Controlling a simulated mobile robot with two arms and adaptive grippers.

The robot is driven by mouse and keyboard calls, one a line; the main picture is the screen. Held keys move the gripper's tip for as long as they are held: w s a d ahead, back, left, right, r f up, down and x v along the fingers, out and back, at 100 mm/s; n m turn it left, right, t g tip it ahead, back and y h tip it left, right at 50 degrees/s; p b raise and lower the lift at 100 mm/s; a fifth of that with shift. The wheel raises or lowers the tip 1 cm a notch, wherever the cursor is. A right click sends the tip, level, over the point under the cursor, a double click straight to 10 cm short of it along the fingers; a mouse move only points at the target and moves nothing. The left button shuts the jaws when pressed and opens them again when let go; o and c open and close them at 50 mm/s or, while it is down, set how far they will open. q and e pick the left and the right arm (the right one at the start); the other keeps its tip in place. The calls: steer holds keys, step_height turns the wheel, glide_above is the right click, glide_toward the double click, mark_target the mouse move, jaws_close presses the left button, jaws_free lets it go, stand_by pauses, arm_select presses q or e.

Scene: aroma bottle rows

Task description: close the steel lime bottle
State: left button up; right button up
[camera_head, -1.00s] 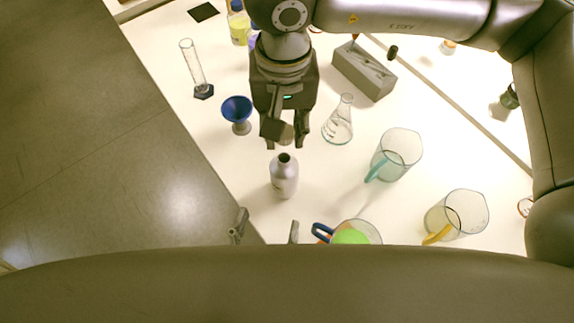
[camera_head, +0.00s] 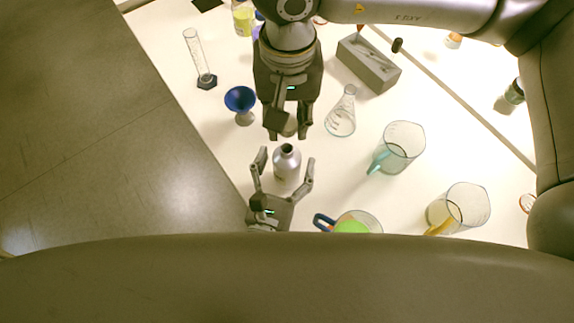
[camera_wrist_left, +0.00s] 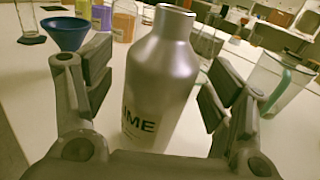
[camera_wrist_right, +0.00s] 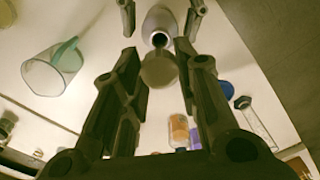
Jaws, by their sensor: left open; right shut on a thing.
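The steel lime bottle (camera_head: 287,163) stands upright on the table with its dark mouth open. In the left wrist view the bottle (camera_wrist_left: 160,85) shows black letters ending in "IME". My left gripper (camera_head: 286,172) is open, its fingers on either side of the bottle with gaps to it. My right gripper (camera_head: 288,131) is shut on a round grey cap (camera_wrist_right: 159,70), held pointing down, a little beyond the bottle in the head view. In the right wrist view the bottle's mouth (camera_wrist_right: 159,40) shows just past the cap, apart from it.
A blue funnel (camera_head: 240,99) stands left of my right gripper, and a conical flask (camera_head: 341,118) stands right of it. A teal-handled beaker (camera_head: 403,145), a yellow-handled beaker (camera_head: 466,207) and a beaker with green contents (camera_head: 357,222) stand to the right. The table's left edge is near.

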mark_target(287, 148)
arm_select(q)
steer(key=shift+w+d, duration=0.1)
steer(key=shift+w, duration=0.2)
steer(key=shift+c, duration=0.2)
steer(key=c, duration=1.5)
arm_select(e)
steer(key=shift+f, duration=2.5)
